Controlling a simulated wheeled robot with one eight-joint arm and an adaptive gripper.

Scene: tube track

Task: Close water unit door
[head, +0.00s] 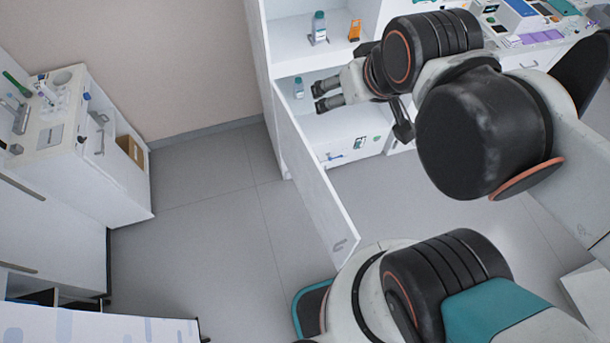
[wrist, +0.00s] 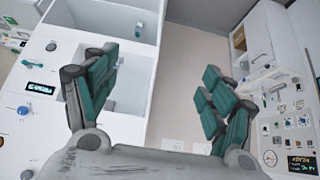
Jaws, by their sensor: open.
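A white door (head: 315,190) stands wide open in the head view, swung out from the left edge of a tall white cabinet (head: 262,60). A small grey handle (head: 340,245) is near its free end. I cannot read a label naming the unit. My gripper (head: 321,97) is in front of the cabinet's open compartment, on the inner side of the door, near its hinged end and apart from the handle. In the wrist view, my gripper (wrist: 160,72) has its teal-padded fingers spread wide, with nothing between them. I cannot make out the handle there.
Bottles (head: 319,27) and an orange item (head: 355,30) stand on the cabinet shelves. A white counter unit (head: 95,150) stands on the left, with clear grey floor (head: 210,200) between. A bench with instruments (head: 530,30) is at the upper right.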

